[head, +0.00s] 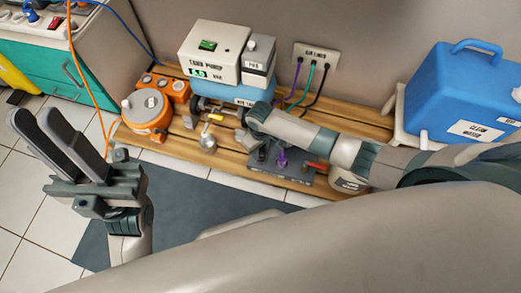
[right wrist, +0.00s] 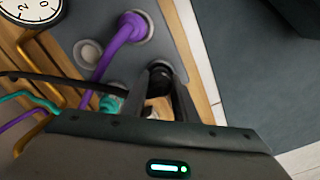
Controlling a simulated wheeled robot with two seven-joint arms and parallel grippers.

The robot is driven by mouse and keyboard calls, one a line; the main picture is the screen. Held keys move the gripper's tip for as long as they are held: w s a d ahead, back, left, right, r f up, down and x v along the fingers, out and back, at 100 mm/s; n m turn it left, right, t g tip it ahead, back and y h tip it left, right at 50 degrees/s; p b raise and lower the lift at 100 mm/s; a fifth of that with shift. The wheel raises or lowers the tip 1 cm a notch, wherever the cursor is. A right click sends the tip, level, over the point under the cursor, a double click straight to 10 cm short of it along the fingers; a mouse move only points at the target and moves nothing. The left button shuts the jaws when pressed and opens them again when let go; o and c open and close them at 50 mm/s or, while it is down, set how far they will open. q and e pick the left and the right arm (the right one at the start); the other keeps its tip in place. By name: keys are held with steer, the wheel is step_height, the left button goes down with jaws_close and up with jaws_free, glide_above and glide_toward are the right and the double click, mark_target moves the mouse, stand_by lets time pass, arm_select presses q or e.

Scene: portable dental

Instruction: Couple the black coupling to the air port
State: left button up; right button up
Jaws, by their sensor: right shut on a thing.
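In the right wrist view my right gripper (right wrist: 164,84) is shut on the black coupling (right wrist: 160,71), which sits between the fingertips at the grey plate. Whether it is seated in a port or only over it is hidden by the fingers. A purple coupling (right wrist: 132,26) stands in a port beside it, and a teal coupling (right wrist: 110,103) lies close to the left finger. In the head view my right gripper (head: 246,138) is at the plate's (head: 303,178) left side, largely hidden by its own wrist. My left gripper (head: 37,125) is open and empty, raised at the left.
A black hose (right wrist: 60,86) crosses toward the gripper. A round gauge (right wrist: 30,10) is nearby. A white pump (head: 214,50), an orange canister (head: 147,107) and a blue water tank (head: 460,92) stand around the wooden bench. The wall outlet (head: 316,55) feeds several hoses.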

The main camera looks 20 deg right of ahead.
steer(key=shift+f, duration=0.5)
steer(key=o, duration=1.1)
steer(key=shift+o, duration=0.2)
